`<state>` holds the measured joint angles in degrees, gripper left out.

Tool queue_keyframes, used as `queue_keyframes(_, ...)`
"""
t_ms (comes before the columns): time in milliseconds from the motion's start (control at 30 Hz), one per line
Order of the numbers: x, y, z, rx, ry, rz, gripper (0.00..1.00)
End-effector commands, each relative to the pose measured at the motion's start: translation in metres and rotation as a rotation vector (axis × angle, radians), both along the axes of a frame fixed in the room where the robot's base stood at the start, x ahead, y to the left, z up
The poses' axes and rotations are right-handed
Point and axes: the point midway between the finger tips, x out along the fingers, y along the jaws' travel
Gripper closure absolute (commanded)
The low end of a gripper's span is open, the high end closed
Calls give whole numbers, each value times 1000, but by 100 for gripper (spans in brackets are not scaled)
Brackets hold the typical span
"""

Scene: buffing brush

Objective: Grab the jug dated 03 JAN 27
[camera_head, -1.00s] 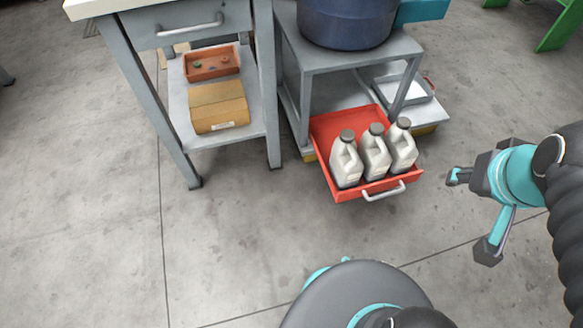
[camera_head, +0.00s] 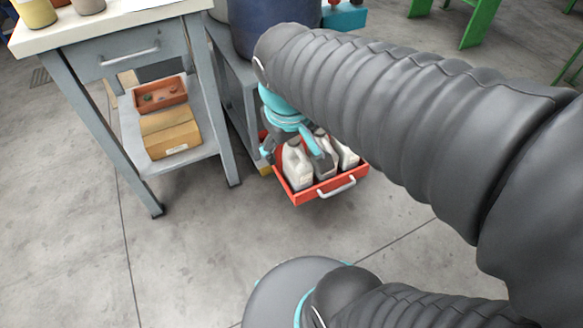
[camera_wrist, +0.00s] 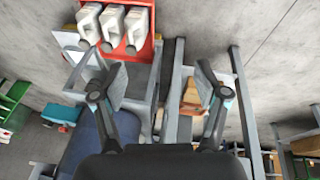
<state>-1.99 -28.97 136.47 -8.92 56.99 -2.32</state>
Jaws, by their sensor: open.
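Three white jugs stand in a row in the open red drawer (camera_head: 327,188): a left jug (camera_head: 297,168), a middle jug (camera_head: 325,165) and a right jug (camera_head: 347,155). In the wrist view the jugs (camera_wrist: 112,28) show upside down at the upper left, in the red drawer (camera_wrist: 150,53). No date can be read on any of them.
A grey workbench (camera_head: 132,48) stands to the left, with a cardboard box (camera_head: 170,135) and a terracotta tray (camera_head: 160,95) on its lower shelf. A dark blue drum (camera_head: 275,18) is behind the drawer. Clear floor lies in front.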

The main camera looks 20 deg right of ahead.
Motion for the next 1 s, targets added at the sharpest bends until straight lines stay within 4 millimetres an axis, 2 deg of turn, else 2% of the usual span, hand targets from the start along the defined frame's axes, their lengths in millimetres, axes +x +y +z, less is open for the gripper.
queue_keyframes(367,73,-23,-43,-280,350,193,27)
queue_keyframes(567,114,-33,-73,-432,522,295,27)
queue_keyframes(767,154,-39,-109,-589,692,399,27)
queue_keyframes(1000,200,-40,-163,-782,880,523,27)
